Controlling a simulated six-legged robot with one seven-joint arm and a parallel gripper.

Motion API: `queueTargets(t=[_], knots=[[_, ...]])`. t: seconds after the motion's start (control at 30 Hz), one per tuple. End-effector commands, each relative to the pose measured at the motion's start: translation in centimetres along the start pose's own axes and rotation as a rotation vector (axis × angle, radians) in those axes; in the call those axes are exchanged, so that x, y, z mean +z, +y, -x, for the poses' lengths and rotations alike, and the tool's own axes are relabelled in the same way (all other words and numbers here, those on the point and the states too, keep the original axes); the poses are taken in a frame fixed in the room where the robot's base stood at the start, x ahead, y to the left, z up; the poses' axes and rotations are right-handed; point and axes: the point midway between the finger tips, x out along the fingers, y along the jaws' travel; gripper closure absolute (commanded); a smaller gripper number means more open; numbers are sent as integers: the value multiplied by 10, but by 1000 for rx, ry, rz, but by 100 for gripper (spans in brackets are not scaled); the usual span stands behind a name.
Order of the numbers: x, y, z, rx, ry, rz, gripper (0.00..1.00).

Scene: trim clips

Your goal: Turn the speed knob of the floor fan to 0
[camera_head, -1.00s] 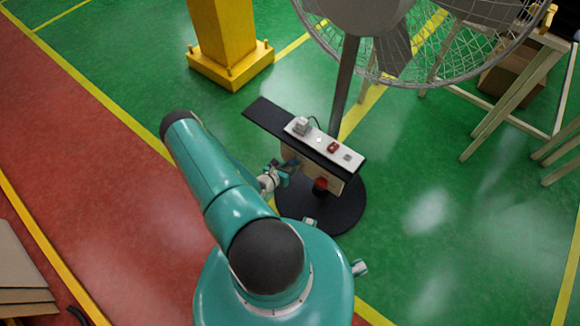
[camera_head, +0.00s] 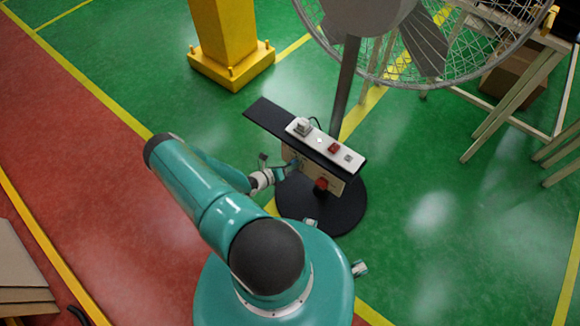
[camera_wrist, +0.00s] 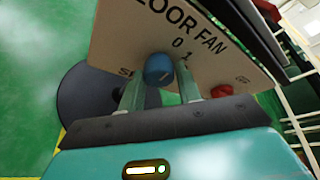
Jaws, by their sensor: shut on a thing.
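The floor fan's control panel (camera_wrist: 120,32) fills the upper part of the wrist view, tilted, with the words "FLOOR FAN" and the figures 0 and 1. The blue speed knob (camera_wrist: 158,68) sits on it, below the 0. My gripper (camera_wrist: 160,88) has one finger on each side of the knob and is shut on it. A pale mark shows on the knob, but its exact setting is unclear. In the head view my gripper (camera_head: 291,165) is at the left part of the panel (camera_head: 334,184), and the blue knob is hard to make out.
A red knob (camera_head: 321,184) is on the panel's right part. A white strip with switches (camera_head: 319,141) lies on the black shelf (camera_head: 265,114) above. The fan's round base (camera_head: 345,213) stands below. A yellow post (camera_head: 228,45) is behind; green floor (camera_head: 440,225) is clear at right.

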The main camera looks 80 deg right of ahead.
Motion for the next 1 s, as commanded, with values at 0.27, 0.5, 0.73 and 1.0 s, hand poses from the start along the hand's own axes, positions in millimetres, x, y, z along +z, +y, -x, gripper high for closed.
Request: queueTargets(t=[0.27, 0.5, 0.73, 1.0], knots=[[1, 1, 1, 3, -2, 2, 89], [1, 1, 1, 2, -2, 1, 45], [0, 1, 2, 2, -1, 1, 45], [1, 1, 40, 4, -3, 2, 45]])
